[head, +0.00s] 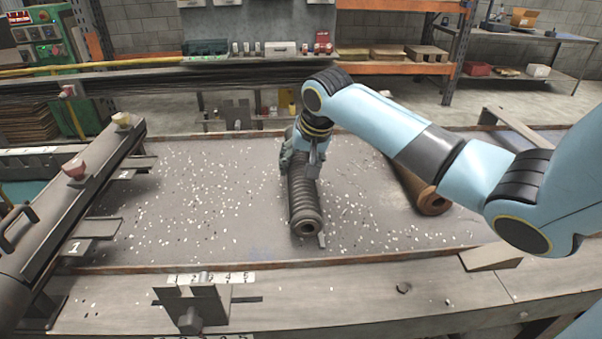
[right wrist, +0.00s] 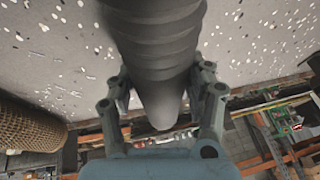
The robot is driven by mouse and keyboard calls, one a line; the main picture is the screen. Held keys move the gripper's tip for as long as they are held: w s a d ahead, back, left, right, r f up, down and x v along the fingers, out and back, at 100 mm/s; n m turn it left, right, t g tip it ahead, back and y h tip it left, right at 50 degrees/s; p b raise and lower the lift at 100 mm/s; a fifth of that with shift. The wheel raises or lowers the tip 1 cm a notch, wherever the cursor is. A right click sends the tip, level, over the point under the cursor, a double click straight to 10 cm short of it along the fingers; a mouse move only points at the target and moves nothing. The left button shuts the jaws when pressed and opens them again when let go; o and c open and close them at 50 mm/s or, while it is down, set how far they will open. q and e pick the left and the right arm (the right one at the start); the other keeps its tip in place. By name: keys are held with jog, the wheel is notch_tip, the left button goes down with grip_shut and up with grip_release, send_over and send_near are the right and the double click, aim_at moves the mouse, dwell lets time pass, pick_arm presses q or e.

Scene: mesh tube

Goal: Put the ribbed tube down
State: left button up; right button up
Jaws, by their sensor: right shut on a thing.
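The ribbed tube (head: 304,197) is dark grey and lies lengthwise over the speckled table (head: 200,190), its open end facing me in the head view. My right gripper (head: 300,160) is shut on the ribbed tube near its far end. In the right wrist view the ribbed tube (right wrist: 158,50) runs between the two fingers of the right gripper (right wrist: 163,95). Whether the tube touches the table or hangs just above it, I cannot tell. My left gripper is not in view.
A brown mesh roll (head: 432,203) lies right of the tube, partly behind my right arm. A long metal rail with numbered plates (head: 70,230) stands at the left. A clamp block (head: 190,305) sits at the front edge. The table left of the tube is free except for white flecks.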

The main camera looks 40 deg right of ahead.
jog(key=shift+f, duration=1.45)
jog(key=o, duration=1.3)
jog(key=shift+f, duration=0.1)
jog(key=shift+o, duration=0.2)
jog(key=v, duration=1.2)
jog(key=shift+s+p, duration=0.1)
jog(key=shift+p, duration=0.25)
